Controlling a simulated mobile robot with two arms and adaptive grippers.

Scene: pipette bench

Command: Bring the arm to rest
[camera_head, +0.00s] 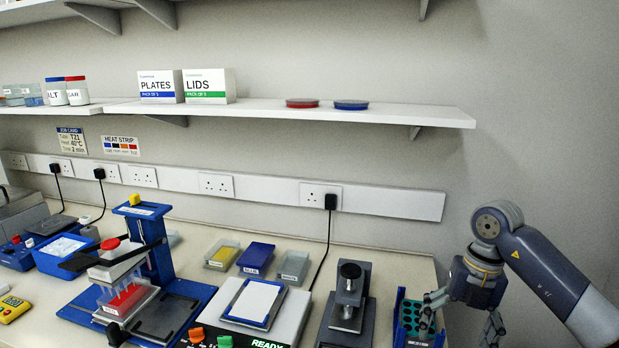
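My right arm comes in from the right edge, and its gripper (460,322) hangs pointing down at the bench's right end. Its fingers are spread well apart with nothing visible between them. The left finger overlaps the right side of a blue rack (399,322) with dark teal round places in the picture; I cannot tell whether it touches. The lower fingertips are near the picture's bottom edge. My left gripper is not in view.
Left of the rack stand a dark grey device (345,308), a white "READY" unit (283,328) and a blue pipetting stand (155,245) with a black lever. Small bins (256,257) stand behind. A wall shelf (400,113) runs above. The right side wall area is clear.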

